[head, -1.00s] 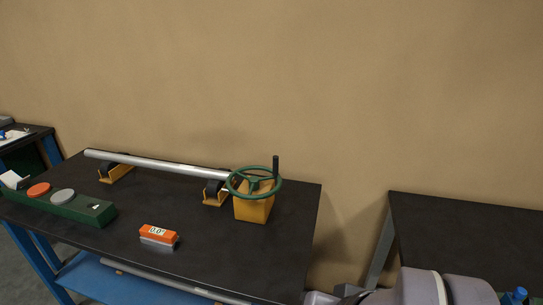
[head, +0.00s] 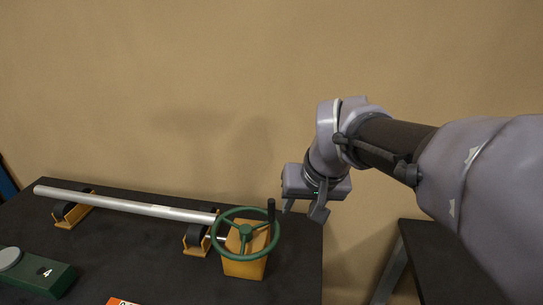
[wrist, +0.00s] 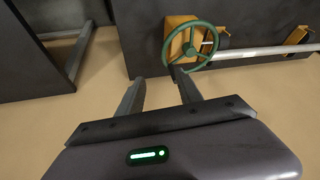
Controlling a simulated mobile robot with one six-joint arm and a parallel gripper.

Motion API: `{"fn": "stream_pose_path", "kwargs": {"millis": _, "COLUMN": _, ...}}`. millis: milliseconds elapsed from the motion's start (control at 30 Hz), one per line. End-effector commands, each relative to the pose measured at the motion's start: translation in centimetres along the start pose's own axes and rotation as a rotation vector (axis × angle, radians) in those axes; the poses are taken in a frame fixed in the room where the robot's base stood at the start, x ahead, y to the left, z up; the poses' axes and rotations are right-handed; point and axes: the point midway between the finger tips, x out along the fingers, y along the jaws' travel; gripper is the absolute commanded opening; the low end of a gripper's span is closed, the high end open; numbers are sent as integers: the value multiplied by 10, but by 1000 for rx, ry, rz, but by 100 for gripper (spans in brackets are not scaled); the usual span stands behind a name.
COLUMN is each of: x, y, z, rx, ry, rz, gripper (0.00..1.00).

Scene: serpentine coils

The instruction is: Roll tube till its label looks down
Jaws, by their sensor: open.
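The tube (head: 130,205) is a long silver bar lying across two yellow roller stands on the dark bench. No label shows on the side of it that I see. A green handwheel (head: 215,243) with a dark upright knob (head: 271,211) is mounted on a yellow block (head: 244,266) at the tube's right end. In the wrist view the handwheel (wrist: 190,46) is ahead of the fingers, with the tube (wrist: 262,51) to its right. My gripper (head: 303,212) is open and empty, to the right of the handwheel and apart from it.
The roller stands (head: 72,211) (head: 196,238) are fixed-looking and yellow with black wheels. A green box (head: 38,273) and part of an orange item (head: 122,301) are at the front. A second dark table (head: 440,255) stands right, past a gap.

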Motion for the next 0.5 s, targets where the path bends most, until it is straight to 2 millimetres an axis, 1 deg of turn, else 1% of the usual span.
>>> {"fn": "stream_pose_path", "kwargs": {"millis": 33, "x": 8, "y": -6, "z": -19, "rx": -36, "ry": -12, "rz": 4, "gripper": 42}}
{"fn": "stream_pose_path", "kwargs": {"millis": 100, "x": 25, "y": -14, "z": -44, "rx": -95, "ry": -24, "rz": 10, "gripper": 42}}
{"fn": "stream_pose_path", "kwargs": {"millis": 200, "x": 53, "y": -25, "z": -75, "rx": -178, "ry": -39, "rz": 19, "gripper": 42}}
{"fn": "stream_pose_path", "kwargs": {"millis": 233, "x": 61, "y": -28, "z": -82, "rx": -197, "ry": -42, "rz": 20, "gripper": 42}}
{"fn": "stream_pose_path", "kwargs": {"millis": 333, "x": 79, "y": -33, "z": -93, "rx": -239, "ry": -49, "rz": 24, "gripper": 42}}
{"fn": "stream_pose_path", "kwargs": {"millis": 433, "x": 93, "y": -34, "z": -94, "rx": -247, "ry": -50, "rz": 25, "gripper": 42}}
{"fn": "stream_pose_path", "kwargs": {"millis": 500, "x": 107, "y": -33, "z": -92, "rx": -247, "ry": -51, "rz": 25, "gripper": 42}}
